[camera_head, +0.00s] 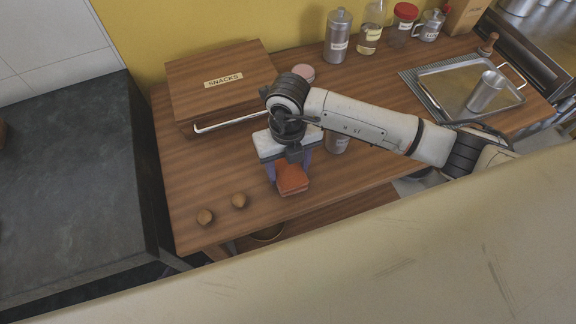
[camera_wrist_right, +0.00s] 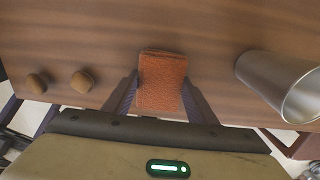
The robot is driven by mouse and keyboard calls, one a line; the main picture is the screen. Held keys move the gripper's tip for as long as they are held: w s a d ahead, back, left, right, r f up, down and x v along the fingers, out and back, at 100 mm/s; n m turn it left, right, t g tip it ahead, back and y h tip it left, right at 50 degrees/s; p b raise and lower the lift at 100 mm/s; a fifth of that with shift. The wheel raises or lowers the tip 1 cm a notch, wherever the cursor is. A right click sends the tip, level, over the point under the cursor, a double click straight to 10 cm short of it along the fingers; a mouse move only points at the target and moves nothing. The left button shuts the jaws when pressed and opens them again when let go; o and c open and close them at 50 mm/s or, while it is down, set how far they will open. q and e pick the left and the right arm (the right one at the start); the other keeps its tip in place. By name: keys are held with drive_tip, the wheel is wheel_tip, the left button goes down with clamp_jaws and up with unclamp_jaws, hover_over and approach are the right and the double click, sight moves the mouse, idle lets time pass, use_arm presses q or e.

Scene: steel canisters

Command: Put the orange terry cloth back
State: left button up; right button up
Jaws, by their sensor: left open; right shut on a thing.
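The orange terry cloth (camera_head: 292,179) is a small folded pad near the front edge of the wooden table. My right gripper (camera_head: 287,163) reaches in from the right and is over the cloth. In the right wrist view, the cloth (camera_wrist_right: 162,82) sits between the two purple-grey fingers of my right gripper (camera_wrist_right: 161,96), which are shut on it. I cannot tell whether the cloth touches the table or hangs just above it. My left gripper is not in view.
A steel cup (camera_wrist_right: 278,84) stands right of the cloth. Two brown balls (camera_head: 205,217) (camera_head: 239,200) lie left of it. A wooden SNACKS box (camera_head: 221,82) is behind. Canisters (camera_head: 338,38) line the back; a tray (camera_head: 470,84) holds a metal cup. The left front table is mostly clear.

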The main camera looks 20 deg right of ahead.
sight(288, 170)
drive_tip(key=shift+f, duration=0.15)
drive_tip(key=o, duration=1)
wheel_tip(288, 170, up, 12)
drive_tip(key=shift+r, duration=0.25)
